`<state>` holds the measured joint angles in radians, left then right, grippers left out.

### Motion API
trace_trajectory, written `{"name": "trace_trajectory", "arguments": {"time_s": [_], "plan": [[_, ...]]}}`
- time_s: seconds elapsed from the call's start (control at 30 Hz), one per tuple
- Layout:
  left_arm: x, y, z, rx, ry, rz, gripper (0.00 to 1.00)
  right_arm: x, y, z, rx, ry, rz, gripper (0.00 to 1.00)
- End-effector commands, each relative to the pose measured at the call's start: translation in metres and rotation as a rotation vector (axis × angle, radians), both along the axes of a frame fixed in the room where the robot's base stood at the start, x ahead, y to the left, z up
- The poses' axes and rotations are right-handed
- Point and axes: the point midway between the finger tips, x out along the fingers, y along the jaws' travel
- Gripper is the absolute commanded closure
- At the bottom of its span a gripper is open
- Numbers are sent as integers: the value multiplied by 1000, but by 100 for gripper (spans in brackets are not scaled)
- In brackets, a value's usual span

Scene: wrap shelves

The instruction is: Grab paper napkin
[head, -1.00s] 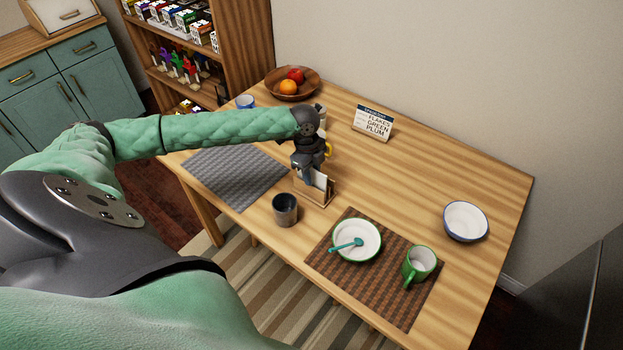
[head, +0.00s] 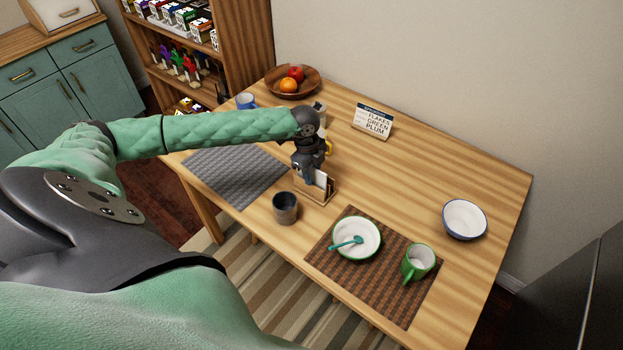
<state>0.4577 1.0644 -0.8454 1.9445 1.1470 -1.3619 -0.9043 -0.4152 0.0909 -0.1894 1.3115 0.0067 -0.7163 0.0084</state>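White paper napkins (head: 321,180) stand in a small wooden holder (head: 314,194) near the middle of the table. My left gripper (head: 312,180) points down at the holder, with its fingers right at the napkins' upper edge. The fingers and part of the napkins overlap in the view, so I cannot tell whether the fingers are open or closed on a napkin. My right gripper is not in view.
A dark cup (head: 285,208) stands close in front of the holder. A white bowl (head: 356,238) with a teal spoon and a green mug (head: 418,262) are on the brown mat (head: 395,299). The grey mat (head: 230,177) is bare. A sign (head: 373,122) stands behind.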

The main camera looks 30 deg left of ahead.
Motion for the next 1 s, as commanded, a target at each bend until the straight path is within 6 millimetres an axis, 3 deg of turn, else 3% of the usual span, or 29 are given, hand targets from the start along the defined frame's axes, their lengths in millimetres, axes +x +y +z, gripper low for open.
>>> {"name": "trace_trajectory", "arguments": {"time_s": [0.27,0.4,0.43,1.0], "plan": [[0,0,-1,0,0,0,70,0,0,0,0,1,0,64],[0,0,0,0,0,0,98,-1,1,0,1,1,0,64],[0,0,0,0,0,0,100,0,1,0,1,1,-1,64],[0,1,5,1,-1,0,100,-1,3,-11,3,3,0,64]]}}
